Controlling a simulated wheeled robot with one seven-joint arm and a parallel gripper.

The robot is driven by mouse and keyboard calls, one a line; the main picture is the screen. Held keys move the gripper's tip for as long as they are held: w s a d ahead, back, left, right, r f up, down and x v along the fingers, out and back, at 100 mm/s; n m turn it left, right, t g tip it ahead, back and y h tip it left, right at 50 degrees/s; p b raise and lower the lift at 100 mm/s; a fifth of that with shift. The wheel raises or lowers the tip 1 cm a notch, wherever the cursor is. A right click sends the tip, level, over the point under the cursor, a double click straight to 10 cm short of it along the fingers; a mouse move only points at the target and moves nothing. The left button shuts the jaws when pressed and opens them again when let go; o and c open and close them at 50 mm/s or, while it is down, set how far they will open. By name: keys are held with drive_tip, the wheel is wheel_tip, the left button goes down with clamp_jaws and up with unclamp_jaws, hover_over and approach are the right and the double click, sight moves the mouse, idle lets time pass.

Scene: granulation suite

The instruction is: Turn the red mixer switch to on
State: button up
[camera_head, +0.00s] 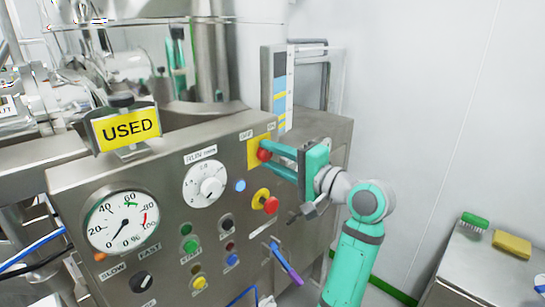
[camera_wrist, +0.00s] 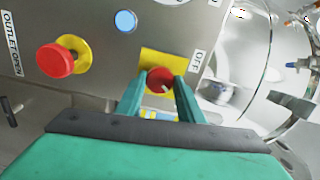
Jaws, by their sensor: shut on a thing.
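The red mixer switch (camera_head: 264,154) sits on a yellow plate at the upper right of the steel control panel. My gripper (camera_head: 268,158) reaches it from the right, its two green fingers at the knob. In the wrist view the red switch (camera_wrist: 160,81) lies between the fingertips of my gripper (camera_wrist: 160,88), which is shut on it. A pale mark shows on the knob's face. A label reading OFF (camera_wrist: 197,61) is beside the yellow plate. The other label's text is too small to read.
A red mushroom button (camera_head: 271,204) on a yellow base sits just below my gripper; it also shows in the wrist view (camera_wrist: 55,60). A gauge (camera_head: 123,222), a white dial (camera_head: 206,184) and a USED sign (camera_head: 128,129) are left. A side table (camera_head: 480,265) holds a green brush and yellow sponge.

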drive_tip(key=shift+m, duration=0.5)
drive_tip(key=o, duration=1.1)
drive_tip(key=shift+c, duration=0.2)
drive_tip(key=shift+s, duration=0.1)
drive_tip(key=v, duration=1)
drive_tip(key=shift+s+d, duration=0.2)
drive_tip(key=shift+d, duration=0.05)
